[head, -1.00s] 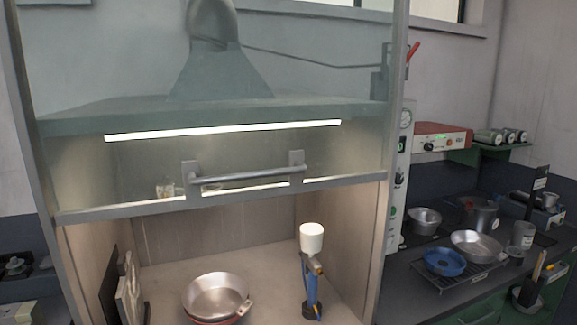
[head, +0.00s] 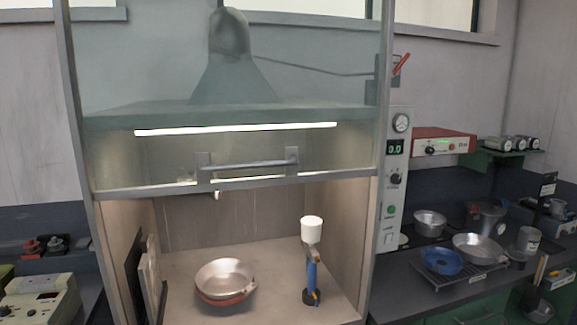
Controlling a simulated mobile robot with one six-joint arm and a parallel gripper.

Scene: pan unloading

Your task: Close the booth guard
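The booth guard (head: 330,155) is a clear sash with a grey bottom rail and a horizontal bar handle (head: 248,165). It is raised, and the lower front of the booth is open below its rail. Inside the booth, a metal pan (head: 225,275) sits on a reddish base on the floor. A spray gun (head: 312,262) with a white cup stands upright to the pan's right. My gripper is not in view.
Flat panels (head: 150,275) lean at the booth's left wall. To the right, a counter holds pots, pans and a blue dish (head: 442,261) on a rack. A beige instrument (head: 40,300) stands at lower left.

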